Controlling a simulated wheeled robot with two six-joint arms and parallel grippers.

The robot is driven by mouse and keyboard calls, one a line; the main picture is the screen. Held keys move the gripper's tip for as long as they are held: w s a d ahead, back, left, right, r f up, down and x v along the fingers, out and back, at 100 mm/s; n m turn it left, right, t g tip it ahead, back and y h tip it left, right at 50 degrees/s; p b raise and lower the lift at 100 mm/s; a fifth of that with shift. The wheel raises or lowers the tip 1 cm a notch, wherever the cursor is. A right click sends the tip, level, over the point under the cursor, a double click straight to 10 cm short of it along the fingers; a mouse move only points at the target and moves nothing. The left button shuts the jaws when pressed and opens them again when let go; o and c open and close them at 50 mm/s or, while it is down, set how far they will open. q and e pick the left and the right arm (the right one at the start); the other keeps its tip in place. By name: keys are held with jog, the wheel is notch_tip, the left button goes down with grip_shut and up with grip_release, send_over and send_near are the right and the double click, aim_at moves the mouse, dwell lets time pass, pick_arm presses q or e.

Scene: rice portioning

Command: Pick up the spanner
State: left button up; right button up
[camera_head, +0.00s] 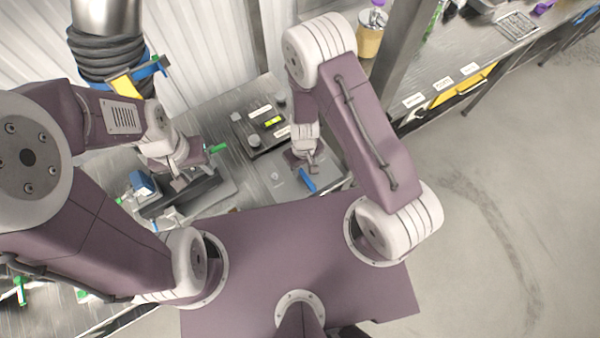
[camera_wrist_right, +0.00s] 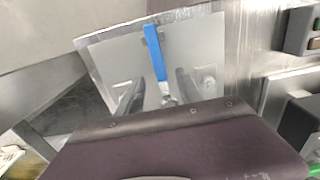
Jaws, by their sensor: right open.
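The spanner (camera_head: 306,180) has a blue handle and lies on a grey plate on the metal bench. It also shows in the right wrist view (camera_wrist_right: 155,55), where its grey metal end reaches back between the fingers. My right gripper (camera_head: 309,165) is over the spanner's metal end. In the right wrist view its two fingers (camera_wrist_right: 159,92) are apart, one on each side of the spanner, and I see no grip on it. My left gripper (camera_head: 180,182) is over a dark tray to the left; its fingers are too small to read.
The dark tray (camera_head: 160,211) and a blue item (camera_head: 142,183) are at the left. A black device with a yellow-green display (camera_head: 272,121) stands behind the spanner. A jar (camera_head: 371,35) stands at the back. Open floor (camera_head: 490,210) lies at the right.

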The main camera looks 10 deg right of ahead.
aim_at(303, 173)
notch_tip(303, 173, down, 5)
jog(key=b, duration=0.3)
jog(key=shift+r, duration=0.45)
pick_arm(q)
notch_tip(303, 173, down, 4)
jog(key=shift+w+d+f, duration=0.1)
jog(key=shift+w+f, duration=0.05)
jog(key=shift+f, duration=0.05)
pick_arm(e)
grip_shut()
jog(key=shift+s, duration=0.1)
